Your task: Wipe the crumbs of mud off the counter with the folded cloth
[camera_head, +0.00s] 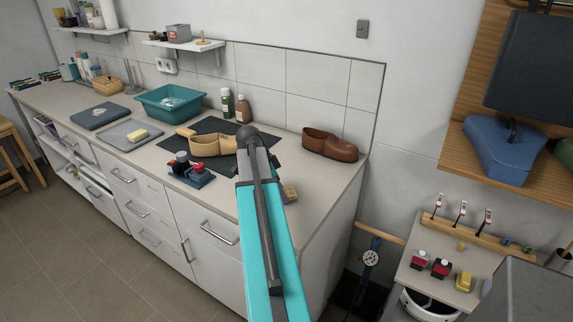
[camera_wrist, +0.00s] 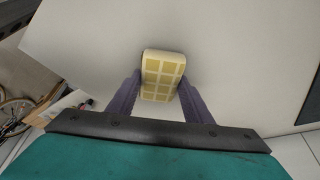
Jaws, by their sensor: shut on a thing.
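The folded cloth (camera_wrist: 162,72), cream with a yellow grid, sits between the two purple fingers of my gripper (camera_wrist: 160,92). My gripper is shut on it in the wrist view. In the head view a yellow bit of the cloth (camera_head: 290,193) shows beside my arm, over the near right end of the counter (camera_head: 232,200); my arm hides most of the gripper. The pale counter (camera_wrist: 240,50) fills the wrist view behind the cloth. I cannot tell whether the cloth touches it. No crumbs of mud can be made out in either view.
A dark mat (camera_head: 238,127) with a tan clog (camera_head: 205,147) lies left of my arm. A brown shoe (camera_head: 330,146) stands at the back right. Small jars on a blue tray (camera_head: 190,174) stand near the front edge. A teal basin (camera_head: 168,102) and bottles (camera_head: 243,108) are farther back.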

